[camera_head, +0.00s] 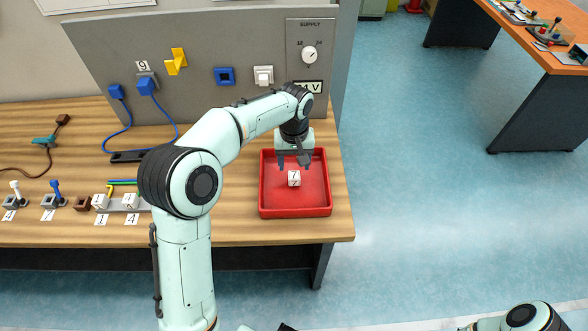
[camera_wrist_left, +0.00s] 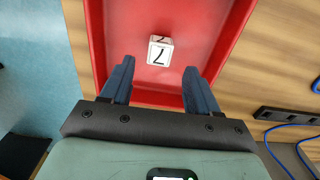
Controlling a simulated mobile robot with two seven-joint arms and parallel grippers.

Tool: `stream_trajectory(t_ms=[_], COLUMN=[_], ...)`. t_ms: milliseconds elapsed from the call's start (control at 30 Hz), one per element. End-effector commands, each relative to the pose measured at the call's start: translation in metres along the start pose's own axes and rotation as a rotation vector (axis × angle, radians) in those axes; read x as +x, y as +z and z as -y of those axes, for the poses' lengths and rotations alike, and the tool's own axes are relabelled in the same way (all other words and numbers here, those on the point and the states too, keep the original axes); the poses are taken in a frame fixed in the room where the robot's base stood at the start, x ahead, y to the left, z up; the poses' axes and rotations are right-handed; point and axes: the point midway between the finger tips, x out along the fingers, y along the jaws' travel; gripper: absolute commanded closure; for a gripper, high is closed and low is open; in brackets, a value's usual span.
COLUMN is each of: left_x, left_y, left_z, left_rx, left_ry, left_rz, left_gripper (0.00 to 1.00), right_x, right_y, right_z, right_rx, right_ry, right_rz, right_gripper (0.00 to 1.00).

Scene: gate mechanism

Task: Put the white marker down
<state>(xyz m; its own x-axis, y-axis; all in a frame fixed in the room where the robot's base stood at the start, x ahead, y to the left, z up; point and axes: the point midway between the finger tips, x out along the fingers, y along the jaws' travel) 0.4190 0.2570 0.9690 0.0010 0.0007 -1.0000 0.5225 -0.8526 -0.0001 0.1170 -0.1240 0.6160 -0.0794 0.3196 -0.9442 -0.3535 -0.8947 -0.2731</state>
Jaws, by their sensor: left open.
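The white marker (camera_head: 294,178) is a small white cube with a black 7 on it. It rests in the red tray (camera_head: 264,190) at the right end of the bench. In the left wrist view the marker (camera_wrist_left: 160,51) lies on the tray floor just beyond the fingertips, between their lines and apart from both. My left gripper (camera_head: 293,163) is open and empty over the tray, pointing down behind the marker. Its two dark blue fingers (camera_wrist_left: 159,68) are spread wide in the wrist view. My right gripper is not clearly seen.
A grey panel (camera_head: 200,50) with a supply dial (camera_head: 309,54) and switches stands behind the tray. Small numbered blocks (camera_head: 131,201) and joystick-like parts (camera_head: 54,192) line the bench's left front. Blue cables (camera_head: 123,128) hang at the panel. Floor right of the bench is clear.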

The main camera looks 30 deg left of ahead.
Motion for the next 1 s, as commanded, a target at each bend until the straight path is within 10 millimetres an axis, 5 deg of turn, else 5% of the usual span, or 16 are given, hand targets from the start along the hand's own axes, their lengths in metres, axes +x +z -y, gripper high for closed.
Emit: stream_trajectory(t_ms=[100, 333, 1000], left_x=[-0.029, -0.06, -0.064], left_y=[-0.001, 0.0, 0.0], left_z=[-0.001, 0.0, 0.0], left_rx=[-0.001, 0.0, 0.0], left_ry=[0.003, 0.002, 0.0], left_rz=[-0.004, -0.001, 0.001], left_gripper=[0.4, 0.4, 0.4], right_x=[-0.006, -0.013, -0.013], right_y=[-0.003, -0.005, -0.005], right_z=[0.003, 0.006, 0.006], right_rx=[-0.001, -0.003, -0.003], right_ry=[-0.001, -0.003, -0.003], right_rz=[-0.004, -0.008, -0.009], right_gripper=[0.57, 0.57, 0.57])
